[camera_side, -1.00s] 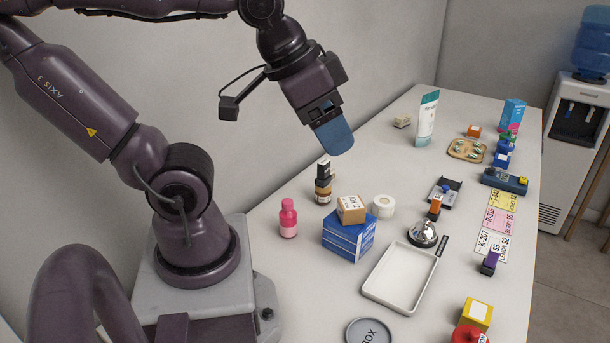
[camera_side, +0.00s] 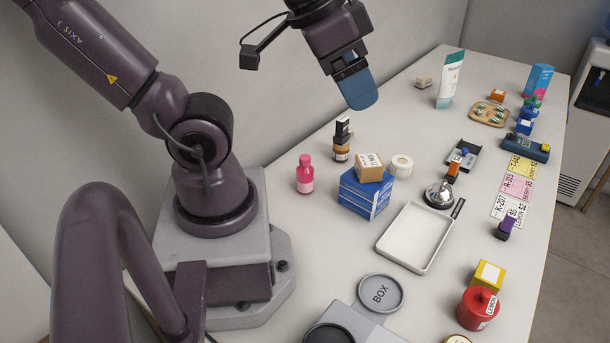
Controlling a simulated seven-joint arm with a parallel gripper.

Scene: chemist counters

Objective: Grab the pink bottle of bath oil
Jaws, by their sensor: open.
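The pink bottle (camera_side: 305,175) stands upright on the counter, between my arm's base and the blue boxes. It has a darker pink cap and a pale label band. My gripper (camera_side: 361,92) hangs in the air above and to the right of the bottle in the picture, apart from it. Its blue finger points down and shows broadside, so the gap between the fingers is hidden. Nothing is seen held in it.
Blue boxes (camera_side: 364,196) with a small brown box (camera_side: 370,167) on top stand right of the bottle. A dark-capped amber bottle (camera_side: 342,141) stands behind. A white tray (camera_side: 416,238) and a bell (camera_side: 439,194) lie farther right. Counter in front of the bottle is clear.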

